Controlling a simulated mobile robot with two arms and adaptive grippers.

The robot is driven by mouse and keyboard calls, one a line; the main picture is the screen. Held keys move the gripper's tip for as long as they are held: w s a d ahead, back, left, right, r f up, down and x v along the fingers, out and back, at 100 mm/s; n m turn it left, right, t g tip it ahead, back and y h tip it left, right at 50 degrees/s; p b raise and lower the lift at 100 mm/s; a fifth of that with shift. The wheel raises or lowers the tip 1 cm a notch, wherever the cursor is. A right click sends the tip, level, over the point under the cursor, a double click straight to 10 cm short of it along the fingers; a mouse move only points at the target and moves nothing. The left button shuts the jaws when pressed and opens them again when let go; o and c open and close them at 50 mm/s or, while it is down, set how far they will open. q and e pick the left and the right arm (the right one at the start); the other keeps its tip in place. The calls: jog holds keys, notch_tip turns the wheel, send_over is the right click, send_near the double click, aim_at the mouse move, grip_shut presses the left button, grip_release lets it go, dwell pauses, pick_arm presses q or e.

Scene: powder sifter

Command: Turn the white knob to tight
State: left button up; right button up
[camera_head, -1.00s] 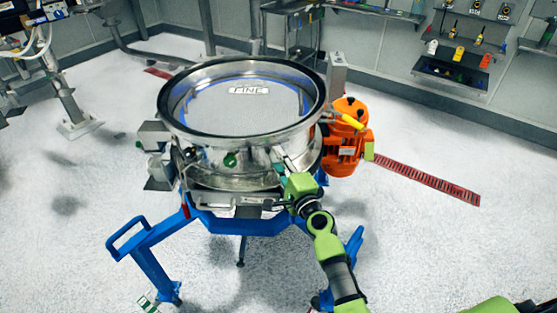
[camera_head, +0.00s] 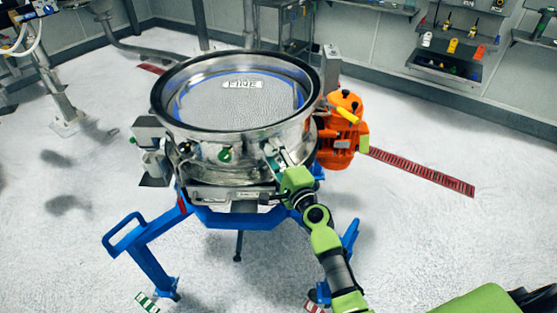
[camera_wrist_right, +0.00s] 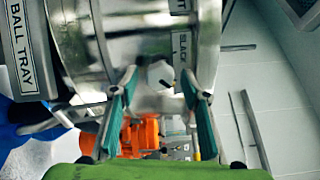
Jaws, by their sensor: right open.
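The white knob (camera_wrist_right: 160,75) shows in the right wrist view, on the silver side of the sifter. A "SLACK" label (camera_wrist_right: 180,48) is just right of it. My right gripper (camera_wrist_right: 159,82) is open, with its two green-padded fingers on either side of the knob and gaps visible between. In the head view, my right gripper (camera_head: 274,155) reaches the front right side of the round sifter (camera_head: 190,135). The knob cannot be made out there. My left gripper is not in view.
The sifter stands on a blue frame (camera_head: 235,218) with legs. An orange motor (camera_head: 340,140) is at its right. Open floor surrounds the sifter.

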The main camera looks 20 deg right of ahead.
jog(key=s+d, duration=0.1)
jog(key=s, duration=1)
jog(key=shift+s+d, duration=0.15)
jog(key=shift+s, duration=0.25)
jog(key=s+a+f+n+g, duration=0.1)
jog(key=s+f+n+g, duration=0.25)
jog(key=f, duration=0.75)
jog(key=s+a+f+n+g, duration=0.1)
jog(key=s+f+n+g, duration=0.3)
jog(key=f, duration=0.8)
jog(key=s+a+f+n+g, duration=0.15)
jog(key=s+f, duration=0.35)
jog(key=f, duration=0.6)
jog(key=s+f+n+g, duration=0.3)
jog(key=s+f+n, duration=0.3)
jog(key=s+f, duration=0.75)
jog(key=s+d+f+n+g, duration=0.1)
jog(key=s+d+f+n, duration=0.1)
jog(key=s, duration=0.5)
jog(key=s+d+f+n+g+h, duration=0.1)
jog(key=s+d+f+n+g, duration=0.1)
jog(key=s, duration=0.5)
jog(key=s+d+f+n+g, duration=0.1)
jog(key=s+f+n+g, duration=0.1)
jog(key=s+f, duration=0.2)
jog(key=s, duration=0.3)
jog(key=shift+s+d+h+b, duration=0.4)
jog(key=c, duration=0.4)
